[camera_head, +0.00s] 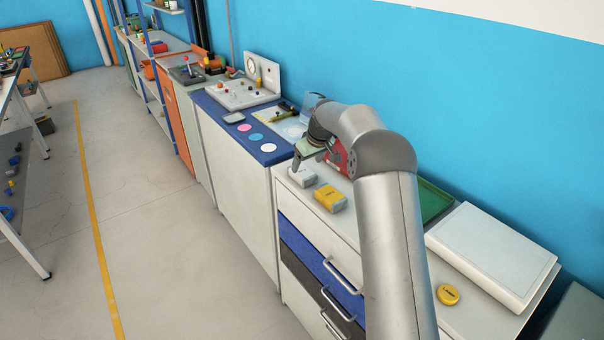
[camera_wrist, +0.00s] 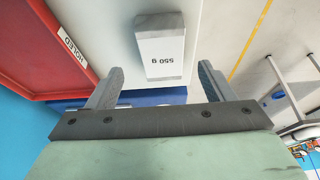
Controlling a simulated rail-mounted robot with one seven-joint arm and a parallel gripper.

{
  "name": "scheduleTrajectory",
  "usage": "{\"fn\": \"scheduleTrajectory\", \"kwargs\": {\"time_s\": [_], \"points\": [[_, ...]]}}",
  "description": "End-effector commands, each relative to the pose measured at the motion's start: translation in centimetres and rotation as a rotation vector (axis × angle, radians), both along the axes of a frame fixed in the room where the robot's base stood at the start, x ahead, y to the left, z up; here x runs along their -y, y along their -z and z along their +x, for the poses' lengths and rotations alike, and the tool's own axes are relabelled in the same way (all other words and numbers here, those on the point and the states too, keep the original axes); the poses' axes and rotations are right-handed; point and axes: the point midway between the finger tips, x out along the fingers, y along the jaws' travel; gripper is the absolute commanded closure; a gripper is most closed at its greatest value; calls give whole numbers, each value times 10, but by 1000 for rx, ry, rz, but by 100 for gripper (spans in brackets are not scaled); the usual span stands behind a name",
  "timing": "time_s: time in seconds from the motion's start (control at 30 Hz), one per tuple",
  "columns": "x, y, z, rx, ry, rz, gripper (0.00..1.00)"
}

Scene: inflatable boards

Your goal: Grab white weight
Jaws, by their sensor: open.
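The white weight (camera_wrist: 161,38) is a small pale block with a grey end face marked "550 g", upside down in the wrist view. In the head view the white weight (camera_head: 302,179) stands on the white drawer cabinet top, near its left front corner. My gripper (camera_wrist: 160,67) is open and empty. In the wrist view its two fingers point toward the weight, one to each side, with gaps on both sides. In the head view my gripper (camera_head: 301,161) is just above the weight. I cannot tell how much height separates them.
A yellow block (camera_head: 330,198) stands close to the right of the weight. A red tray (camera_wrist: 48,50) labelled "HOLED" lies beside it. A green tray (camera_head: 434,201), a white case (camera_head: 495,250) and a yellow disc (camera_head: 448,294) are farther right. A blue-topped cabinet (camera_head: 230,122) adjoins on the left.

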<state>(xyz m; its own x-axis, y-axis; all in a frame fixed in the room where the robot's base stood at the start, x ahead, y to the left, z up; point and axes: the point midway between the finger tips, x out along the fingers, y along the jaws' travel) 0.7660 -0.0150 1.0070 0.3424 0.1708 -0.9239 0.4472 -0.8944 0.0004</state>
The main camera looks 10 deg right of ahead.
Motion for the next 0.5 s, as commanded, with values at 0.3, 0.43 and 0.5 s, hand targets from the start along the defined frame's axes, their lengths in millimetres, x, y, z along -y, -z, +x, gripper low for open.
{"fn": "scheduleTrajectory", "kwargs": {"time_s": [0.3, 0.43, 0.5], "points": [[-11, 35, 13, -2, -1, 1, 25], [-12, 46, 17, -1, 0, 0, 25], [-13, 48, 18, 0, 0, 0, 25]]}}
